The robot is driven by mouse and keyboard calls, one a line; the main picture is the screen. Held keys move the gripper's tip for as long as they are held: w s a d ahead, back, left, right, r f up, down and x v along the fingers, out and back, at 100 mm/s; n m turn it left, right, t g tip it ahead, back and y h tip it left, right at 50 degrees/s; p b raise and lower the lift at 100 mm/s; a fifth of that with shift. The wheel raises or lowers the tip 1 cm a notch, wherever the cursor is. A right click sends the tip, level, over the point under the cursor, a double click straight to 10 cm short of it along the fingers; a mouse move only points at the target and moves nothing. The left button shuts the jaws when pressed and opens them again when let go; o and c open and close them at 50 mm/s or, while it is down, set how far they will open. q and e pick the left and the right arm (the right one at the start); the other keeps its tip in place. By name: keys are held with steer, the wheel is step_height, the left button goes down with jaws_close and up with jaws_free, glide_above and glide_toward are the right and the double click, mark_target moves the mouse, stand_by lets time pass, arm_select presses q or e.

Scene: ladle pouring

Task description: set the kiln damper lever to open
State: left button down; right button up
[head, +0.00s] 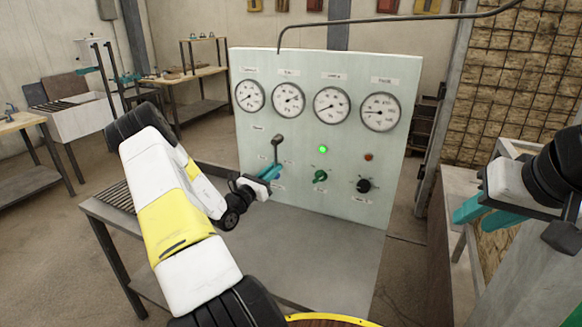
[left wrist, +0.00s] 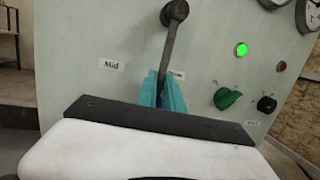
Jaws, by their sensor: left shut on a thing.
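The damper lever (head: 277,150) is a dark bar with a round dark upper end, on the left part of the pale green panel. In the left wrist view the lever (left wrist: 168,45) runs down, slightly tilted, from the round end to between my teal fingers. My left gripper (head: 269,173) is shut on its lower part, which the fingers hide; it also shows in the left wrist view (left wrist: 163,92). A label reading "Mid" (left wrist: 111,64) is left of the lever; another, right of it, is partly hidden. My right gripper (head: 488,214) is open and empty at the right, away from the panel.
The panel (head: 225,172) carries several gauges on top, a lit green lamp (head: 323,149), a dull red lamp (head: 368,156), a green knob (head: 320,176) and a black knob (head: 363,185). A bare grey table (head: 300,255) lies in front.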

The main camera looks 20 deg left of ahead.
arm_select(q)
steer(key=shift+d, duration=0.1)
steer(key=c, duration=1.5)
jaws_free()
steer(key=v, duration=0.7)
steer(key=shift+s, duration=0.4)
